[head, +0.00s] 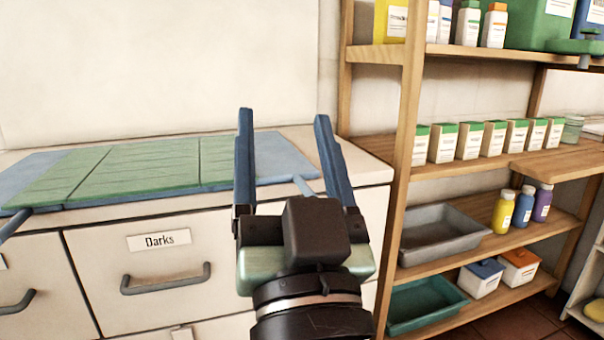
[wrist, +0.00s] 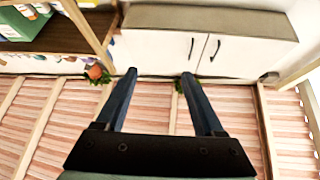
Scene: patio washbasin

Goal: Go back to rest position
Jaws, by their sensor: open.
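My gripper (head: 284,115) is open and empty, with its two blue fingers pointing up and apart in the head view. It is in front of the counter, and its fingers overlap the right end of the green and blue mat in the picture. In the wrist view my gripper (wrist: 160,73) also shows spread fingers with nothing between them. Beyond them are a slatted wall or ceiling surface and a pale two-door cabinet (wrist: 205,48).
A counter with a drawer (head: 160,275) labelled "Darks" stands at left, bearing a green mat (head: 150,165). A wooden shelf unit (head: 405,130) at right holds bottles, cartons, a grey tray (head: 440,236) and a teal tray (head: 425,303). The wall above the counter is bare.

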